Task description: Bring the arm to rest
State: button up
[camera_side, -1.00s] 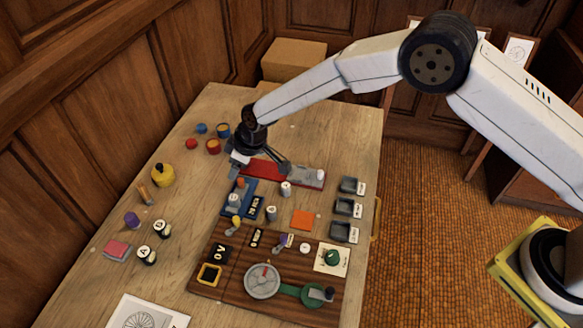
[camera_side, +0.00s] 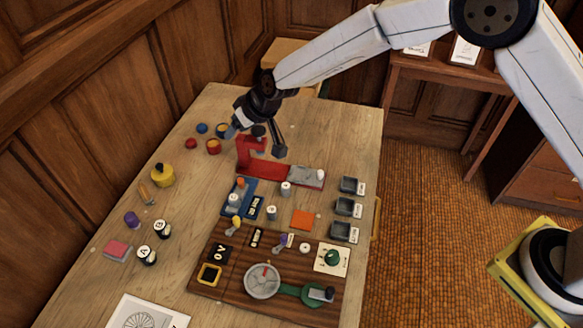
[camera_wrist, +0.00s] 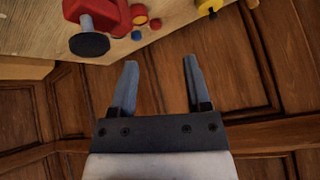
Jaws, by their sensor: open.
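My gripper (camera_side: 254,141) is open and empty. In the side view it hangs above and behind a red stand (camera_side: 250,152) with a dark knob on a long red base, near the far end of the table. In the wrist view the two jaws (camera_wrist: 159,62) are spread apart with nothing between them, and dark wood panelling lies beyond. The red stand (camera_wrist: 108,12) and its black knob (camera_wrist: 89,44) show at the top left there, apart from the jaws.
Small red and blue pieces and cups (camera_side: 213,146) lie left of the gripper. A blue tray (camera_side: 239,199), dark trays (camera_side: 347,207) and a brown board (camera_side: 232,282) with several parts stand nearer. A cardboard box (camera_side: 292,52) is behind the table.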

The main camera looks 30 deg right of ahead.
jog(key=s+d+r+m+h, duration=0.1)
jog(key=s+d+r+m, duration=0.2)
jog(key=d, duration=0.4)
jog(key=s+d+r+m+h, duration=0.1)
jog(key=s+d+r, duration=0.25)
jog(key=d, duration=0.35)
jog(key=s+d+f+g+h, duration=0.1)
jog(key=s+d, duration=0.6)
jog(key=s, duration=0.4)
jog(key=s+d+f+g+h, duration=0.1)
jog(key=s+d+g, duration=0.1)
jog(key=s+d, duration=0.5)
jog(key=s, duration=0.4)
jog(key=shift+s+d+f+n, duration=0.15)
jog(key=shift+f+n, duration=0.15)
